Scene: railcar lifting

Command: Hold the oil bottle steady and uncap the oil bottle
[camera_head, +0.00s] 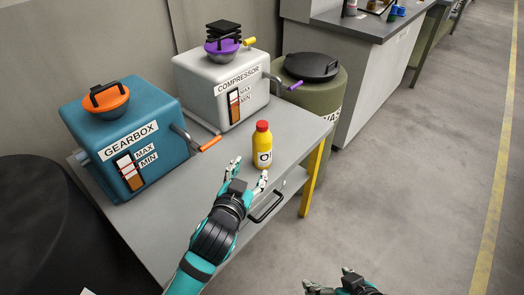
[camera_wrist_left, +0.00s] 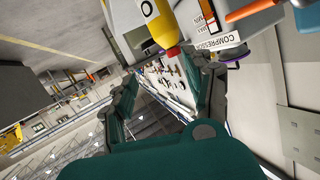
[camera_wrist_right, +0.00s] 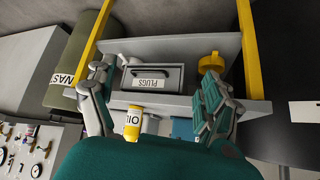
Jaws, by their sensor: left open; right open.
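The oil bottle (camera_head: 263,148) is yellow with a red cap (camera_head: 262,126) and a white label, and stands upright on the grey table near its right front edge. It also shows at the top of the left wrist view (camera_wrist_left: 157,18). My left gripper (camera_head: 250,172) is open and empty just in front of the bottle, its fingers pointing toward it and apart from it. My right gripper (camera_head: 328,284) is open and empty at the bottom edge of the head view, well away from the bottle. A yellow bottle with an oil label (camera_wrist_right: 133,124) shows in the right wrist view.
The teal gearbox (camera_head: 128,135) and the white compressor (camera_head: 222,86) stand on the table (camera_head: 190,205) behind and left of the bottle. A green waste drum (camera_head: 325,95) stands behind. Open floor lies right.

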